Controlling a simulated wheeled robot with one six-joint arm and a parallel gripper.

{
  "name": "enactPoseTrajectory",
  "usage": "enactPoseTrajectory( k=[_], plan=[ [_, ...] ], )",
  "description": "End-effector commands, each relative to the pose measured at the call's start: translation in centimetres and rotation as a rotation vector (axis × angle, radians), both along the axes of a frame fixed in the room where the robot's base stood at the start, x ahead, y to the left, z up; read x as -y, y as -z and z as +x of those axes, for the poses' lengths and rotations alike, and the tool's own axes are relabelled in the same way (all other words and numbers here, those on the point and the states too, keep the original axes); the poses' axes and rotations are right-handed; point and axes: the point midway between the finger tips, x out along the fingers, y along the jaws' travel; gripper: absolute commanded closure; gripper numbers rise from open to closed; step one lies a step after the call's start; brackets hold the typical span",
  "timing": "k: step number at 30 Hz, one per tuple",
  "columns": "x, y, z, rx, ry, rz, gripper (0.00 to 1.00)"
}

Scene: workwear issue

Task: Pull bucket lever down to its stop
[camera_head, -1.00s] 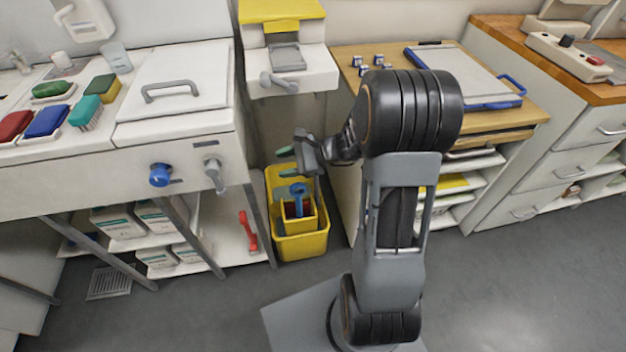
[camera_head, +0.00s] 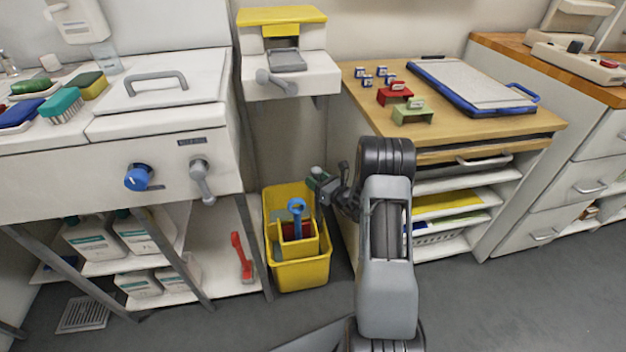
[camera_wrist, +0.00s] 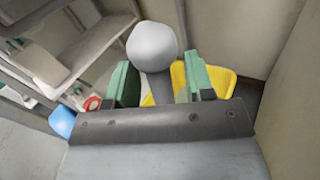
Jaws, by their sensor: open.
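The yellow bucket (camera_head: 301,274) stands on the floor between the sink unit and the wooden-topped cabinet. A blue round-topped handle (camera_head: 296,205) stands up in its inner basket. My gripper (camera_head: 319,180) is at the bucket's upper right edge, with green fingertips. In the wrist view my gripper (camera_wrist: 158,85) is open. A grey ball-ended lever (camera_wrist: 153,46) shows there, its stem between the two fingers; I cannot tell whether they touch it. Yellow bucket parts (camera_wrist: 220,80) show behind the fingers. In the head view I cannot make out this lever clearly beside my gripper.
A dispenser with a grey lever (camera_head: 276,82) hangs above the bucket. The sink unit has a blue knob (camera_head: 138,178) and a grey lever (camera_head: 202,182). A red handle (camera_head: 242,257) leans on the lower shelf. The cabinet (camera_head: 460,120) is close to my arm.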

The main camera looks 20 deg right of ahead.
Motion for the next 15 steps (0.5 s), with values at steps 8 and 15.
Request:
enactPoseTrajectory(
  k=[8,15],
  plan=[
    [-0.7,0.0,1.7,0.000,-0.001,0.001,0.52],
    [-0.8,0.0,1.8,-0.001,-0.001,0.000,0.52]
  ],
)
